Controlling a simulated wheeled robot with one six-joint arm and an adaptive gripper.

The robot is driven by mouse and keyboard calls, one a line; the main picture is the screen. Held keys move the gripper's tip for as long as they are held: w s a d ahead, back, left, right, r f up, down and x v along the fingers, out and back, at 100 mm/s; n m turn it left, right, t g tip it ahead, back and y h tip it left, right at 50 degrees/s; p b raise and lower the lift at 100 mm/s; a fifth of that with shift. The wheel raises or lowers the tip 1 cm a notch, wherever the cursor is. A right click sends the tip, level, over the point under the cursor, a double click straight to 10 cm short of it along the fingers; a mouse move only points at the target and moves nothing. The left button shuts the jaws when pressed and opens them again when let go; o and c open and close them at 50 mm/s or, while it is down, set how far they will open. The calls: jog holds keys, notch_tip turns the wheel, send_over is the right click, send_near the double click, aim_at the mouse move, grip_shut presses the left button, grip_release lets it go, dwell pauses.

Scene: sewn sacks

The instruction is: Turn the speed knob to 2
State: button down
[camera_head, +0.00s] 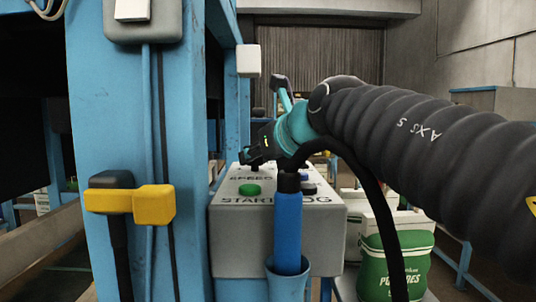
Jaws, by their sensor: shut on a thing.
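The grey control box (230,240) stands in the middle, its top panel carrying the label SPEED. The small dark speed knob (254,168) sits at the back of the panel, behind that label. My gripper (256,158) reaches in from the right, tilted, its dark fingers shut on the knob. The fingers cover most of the knob, and its pointer and scale numbers are too small to read.
A green button (250,190) is near START. A blue black-topped cylinder (288,235) stands in a blue holder, partly hiding the JOG label. A blue post (110,140) with a yellow-black handle (130,203) is left. A green-white sack (395,265) is right.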

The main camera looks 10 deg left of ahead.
jog(key=c, duration=0.8)
grip_release()
jog(key=v, duration=1.2)
jog(key=shift+d, duration=0.1)
